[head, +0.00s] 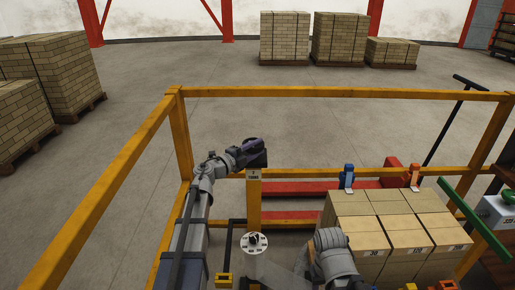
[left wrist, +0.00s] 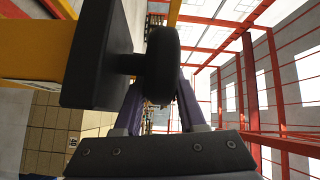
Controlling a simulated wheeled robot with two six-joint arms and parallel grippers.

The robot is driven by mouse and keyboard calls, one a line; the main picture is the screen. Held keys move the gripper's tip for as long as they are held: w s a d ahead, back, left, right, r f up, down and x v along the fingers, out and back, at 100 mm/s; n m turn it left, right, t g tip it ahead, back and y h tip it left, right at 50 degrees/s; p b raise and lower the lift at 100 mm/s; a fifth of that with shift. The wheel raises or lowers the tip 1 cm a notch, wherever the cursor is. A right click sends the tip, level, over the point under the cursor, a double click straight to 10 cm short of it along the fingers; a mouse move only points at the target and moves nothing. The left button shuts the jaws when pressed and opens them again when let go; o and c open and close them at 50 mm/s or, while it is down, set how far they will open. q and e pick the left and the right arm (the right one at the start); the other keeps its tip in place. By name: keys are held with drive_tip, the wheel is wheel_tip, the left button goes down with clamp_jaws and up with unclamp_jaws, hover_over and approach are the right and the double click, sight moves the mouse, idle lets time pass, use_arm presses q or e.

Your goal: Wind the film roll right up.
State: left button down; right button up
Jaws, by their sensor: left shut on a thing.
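My left gripper (head: 250,146), with purple fingers, is at the top of a short yellow post (head: 254,200) by the front rail. In the left wrist view the gripper (left wrist: 160,100) is shut on a dark rounded knob (left wrist: 162,62). A short stem joins the knob to a dark box (left wrist: 98,58) beside a yellow beam. The fingers lie on either side of the knob.
Yellow rails (head: 340,92) fence the work area. Brick pallets stand on the open floor behind.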

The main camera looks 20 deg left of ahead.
use_arm(q)
drive_tip(key=m+g+h, duration=0.3)
drive_tip(key=a+m+g+h, duration=0.1)
drive_tip(key=m+g+h, duration=0.2)
drive_tip(key=g, duration=0.1)
drive_tip(key=shift+a+h, duration=0.15)
drive_tip(key=shift+h, duration=0.25)
drive_tip(key=m+g+h, duration=0.1)
drive_tip(key=m+g, duration=0.1)
drive_tip(key=m+g+h, duration=0.1)
drive_tip(key=m+g, duration=0.1)
drive_tip(key=g, duration=0.1)
drive_tip(key=shift+s+a, duration=0.15)
drive_tip(key=shift+a, duration=0.05)
drive_tip(key=shift+s+m+g, duration=0.1)
drive_tip(key=shift+m+g, duration=0.5)
drive_tip(key=shift+g, duration=0.6)
drive_tip(key=shift+s+m+g, duration=0.1)
drive_tip(key=shift+m+g, duration=0.2)
drive_tip(key=shift+g, duration=0.1)
drive_tip(key=c, duration=0.8)
unclamp_jaws()
drive_tip(key=shift+o, duration=0.2)
